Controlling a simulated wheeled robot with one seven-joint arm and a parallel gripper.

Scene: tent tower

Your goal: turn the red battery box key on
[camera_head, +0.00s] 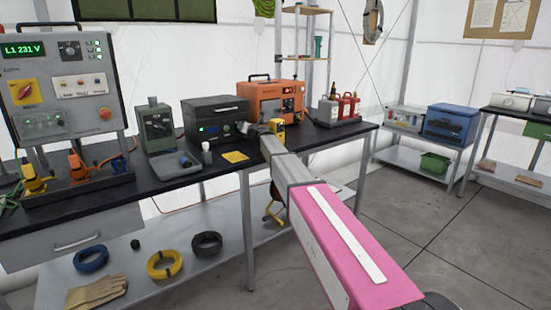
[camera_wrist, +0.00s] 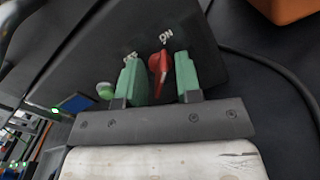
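The black battery box (camera_head: 215,121) stands on the dark bench top, with a small green light and a blue display on its front. In the wrist view its dark face (camera_wrist: 205,35) carries the red key (camera_wrist: 158,68), an ON label just above the key and a partly hidden OFF label to the left. My gripper (camera_wrist: 159,76) is open, its two green fingers on either side of the key. In the head view my arm largely hides the fingers and the key.
The orange unit (camera_head: 272,101) stands right behind my gripper, with red bottles (camera_head: 347,105) further right. A dark cable (camera_wrist: 265,65) runs beside the box.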

